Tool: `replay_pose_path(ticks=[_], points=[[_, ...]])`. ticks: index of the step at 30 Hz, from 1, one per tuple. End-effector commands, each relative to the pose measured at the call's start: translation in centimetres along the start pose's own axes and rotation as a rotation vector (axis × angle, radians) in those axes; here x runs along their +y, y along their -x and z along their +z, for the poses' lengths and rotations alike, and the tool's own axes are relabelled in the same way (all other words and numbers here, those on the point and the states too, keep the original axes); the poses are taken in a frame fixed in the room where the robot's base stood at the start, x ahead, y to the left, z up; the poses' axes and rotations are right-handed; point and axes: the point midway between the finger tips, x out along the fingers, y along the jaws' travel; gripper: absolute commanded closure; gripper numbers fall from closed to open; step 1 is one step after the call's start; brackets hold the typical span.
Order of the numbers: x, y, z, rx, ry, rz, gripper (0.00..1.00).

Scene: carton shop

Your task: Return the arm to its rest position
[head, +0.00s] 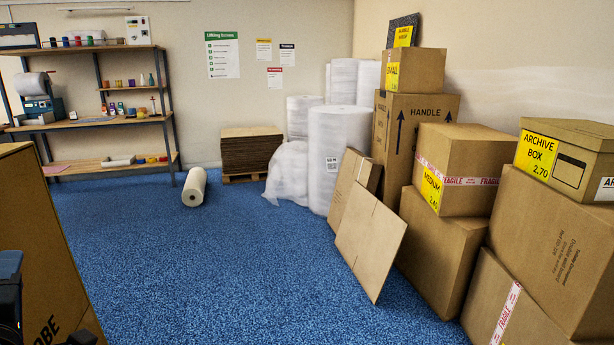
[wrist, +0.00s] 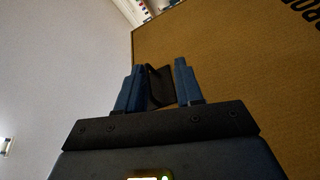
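My gripper (wrist: 158,85) shows in the wrist view, with two blue fingers standing apart in front of a brown carton side. A dark patch (wrist: 160,88) lies between the fingers. I cannot tell whether it is an opening in the carton or a separate thing, and no grip on it is clear. In the head view, part of my arm shows at the lower left edge, beside a tall brown carton (head: 38,250) with lettering ending in "OBE". The gripper's fingers are not clearly visible there.
Stacked cartons (head: 440,240) fill the right side, with flat cardboard (head: 370,240) leaning against them. Bubble-wrap rolls (head: 335,150) and a cardboard stack on a pallet (head: 252,150) stand at the back. A white roll (head: 195,187) lies near the shelf (head: 110,120). The blue floor (head: 220,270) is clear mid-room.

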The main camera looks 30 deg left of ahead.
Motion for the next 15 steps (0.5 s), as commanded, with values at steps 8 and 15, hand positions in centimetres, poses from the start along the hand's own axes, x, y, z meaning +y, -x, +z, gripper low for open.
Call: replay_pose_path(ticks=[8, 15], points=[[-6.0, 8.3, 12.1, -0.130, -0.343, -0.006, 0.64], [-9.2, 17.6, 20.4, -0.265, -0.607, 0.066, 0.64]])
